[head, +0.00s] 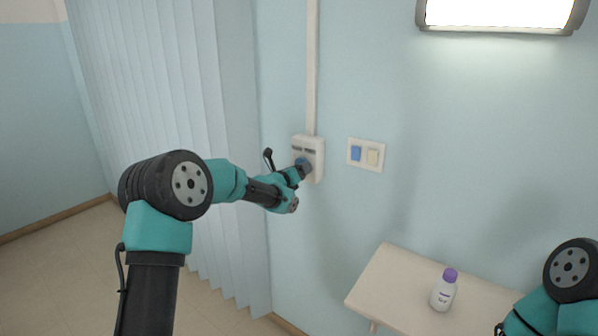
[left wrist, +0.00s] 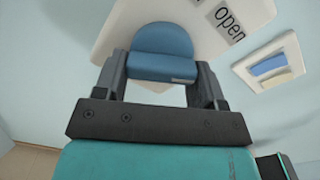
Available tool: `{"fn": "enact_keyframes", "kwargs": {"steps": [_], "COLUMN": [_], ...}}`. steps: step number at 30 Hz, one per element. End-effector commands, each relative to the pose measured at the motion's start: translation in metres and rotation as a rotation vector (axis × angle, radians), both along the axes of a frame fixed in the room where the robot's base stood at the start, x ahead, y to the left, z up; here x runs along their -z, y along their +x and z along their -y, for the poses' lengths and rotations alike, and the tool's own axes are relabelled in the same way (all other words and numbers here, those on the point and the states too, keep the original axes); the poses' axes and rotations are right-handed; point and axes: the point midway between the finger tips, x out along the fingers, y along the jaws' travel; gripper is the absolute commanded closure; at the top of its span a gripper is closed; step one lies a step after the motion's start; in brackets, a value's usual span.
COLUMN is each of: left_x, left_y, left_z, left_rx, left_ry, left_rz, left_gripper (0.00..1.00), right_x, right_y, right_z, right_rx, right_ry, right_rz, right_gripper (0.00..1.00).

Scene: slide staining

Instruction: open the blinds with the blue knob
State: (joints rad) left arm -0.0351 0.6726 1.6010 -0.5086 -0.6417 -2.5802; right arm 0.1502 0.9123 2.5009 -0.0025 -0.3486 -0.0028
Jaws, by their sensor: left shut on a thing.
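The blue knob (left wrist: 162,52) sits on a white wall box (head: 317,152) and also shows in the head view (head: 302,165), partly hidden by my gripper. My left gripper (left wrist: 160,80) is shut on the knob, one finger on each side of it. A label reading "open" (left wrist: 230,22) is on the box, with another dark label partly cut off at the top edge. The vertical blinds (head: 165,110) hang at the left as pale slats. Of my right arm, only part shows at the lower right in the head view; its gripper is out of view.
A plate with a blue and a cream switch (head: 365,155) is on the wall right of the box. A white bottle with a purple cap (head: 443,292) stands on a small shelf table (head: 385,262). A lit lamp (head: 500,14) is above.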

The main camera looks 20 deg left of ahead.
Motion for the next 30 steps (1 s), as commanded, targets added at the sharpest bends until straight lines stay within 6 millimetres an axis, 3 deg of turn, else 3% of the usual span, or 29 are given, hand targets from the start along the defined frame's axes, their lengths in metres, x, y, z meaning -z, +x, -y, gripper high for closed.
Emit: {"fn": "enact_keyframes", "kwargs": {"steps": [5, 6, 13, 23, 30], "left_x": [0.0, 0.0, 0.0, 0.0, -0.001], "left_y": [0.0, 0.0, 0.0, -0.002, -0.023], "left_z": [0.0, 0.0, 0.0, -0.001, -0.009], "left_rx": [0.0, 0.0, 0.0, 0.0, -0.001], "left_ry": [0.002, 0.002, 0.0, 0.0, -0.001], "left_rz": [0.0, 0.001, 0.0, 0.0, -0.001], "left_gripper": [0.6, 0.33, 0.11, 0.11, 0.11], "right_x": [0.0, 0.0, 0.0, 0.0, 0.0], "right_y": [0.0, 0.0, 0.0, 0.0, 0.0], "right_z": [0.0, 0.0, 0.0, 0.0, 0.0], "right_rx": [0.0, 0.0, 0.0, 0.0, 0.0], "right_ry": [0.0, 0.0, 0.0, 0.0, 0.0], "right_rz": [0.0, 0.0, 0.0, 0.0, 0.0], "right_gripper": [0.57, 0.57, 0.57, 0.57, 0.57]}}
